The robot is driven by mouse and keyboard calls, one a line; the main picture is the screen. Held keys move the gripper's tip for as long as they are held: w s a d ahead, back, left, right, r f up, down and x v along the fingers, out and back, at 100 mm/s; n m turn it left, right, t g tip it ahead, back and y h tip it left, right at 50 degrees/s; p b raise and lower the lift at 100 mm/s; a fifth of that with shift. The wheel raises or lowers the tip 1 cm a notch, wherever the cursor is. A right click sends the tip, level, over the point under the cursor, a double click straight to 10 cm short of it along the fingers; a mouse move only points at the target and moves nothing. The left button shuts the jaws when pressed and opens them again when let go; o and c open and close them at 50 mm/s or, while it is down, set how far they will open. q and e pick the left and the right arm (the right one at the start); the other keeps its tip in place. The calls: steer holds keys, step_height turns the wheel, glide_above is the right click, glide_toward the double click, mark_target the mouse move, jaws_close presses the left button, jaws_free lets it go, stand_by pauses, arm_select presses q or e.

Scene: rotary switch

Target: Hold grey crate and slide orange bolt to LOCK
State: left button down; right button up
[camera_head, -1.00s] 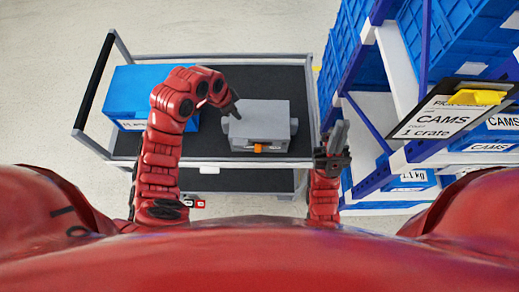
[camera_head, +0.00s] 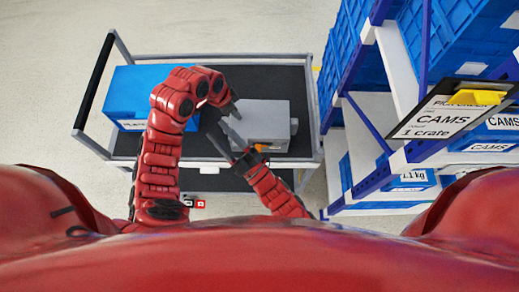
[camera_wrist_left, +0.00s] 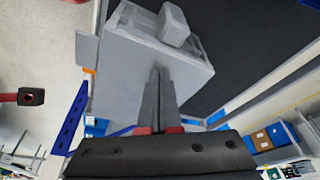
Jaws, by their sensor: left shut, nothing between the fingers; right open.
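The grey crate (camera_head: 268,116) sits on the cart's dark top, with a grey lug on its right end. The orange bolt (camera_head: 261,147) is on its front face, partly hidden by my right gripper. My left gripper (camera_head: 235,111) is shut and empty at the crate's left end. In the left wrist view its closed fingers (camera_wrist_left: 159,75) overlap the crate (camera_wrist_left: 150,58); I cannot tell whether they touch. An orange bit (camera_wrist_left: 90,71) shows at the crate's edge there. My right gripper (camera_head: 215,129) is open, its fingers pointing up-left beside the crate's front left corner.
A blue box (camera_head: 128,88) stands on the cart's left part, behind my left arm. The cart has a grey rail (camera_head: 210,57) around it. A shelf with blue crates (camera_head: 470,45) and a CAMS sign (camera_head: 436,117) stands at the right. Dark cart top is bare behind the crate.

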steer(key=s+a+f+n+g+h, duration=0.3)
steer(key=s+f+n, duration=0.1)
steer(key=f, duration=0.6)
steer(key=s+a+f+n+g+h, duration=0.3)
steer(key=f+n, duration=0.2)
steer(key=f, duration=0.4)
steer(key=s+d+f+n+h, duration=0.2)
steer(key=d+f+n+h, duration=0.2)
steer(key=d+f, duration=0.1)
steer(key=w+d+r+n+t+h, duration=0.2)
steer(key=d+r+n+t+h, duration=0.2)
steer(key=d+r+t+h, duration=0.5)
steer(key=w+d+g+y, duration=0.1)
steer(key=w+g+y, duration=0.1)
steer(key=w, duration=0.4)
steer(key=shift+w+d+f, duration=0.35)
jaws_close()
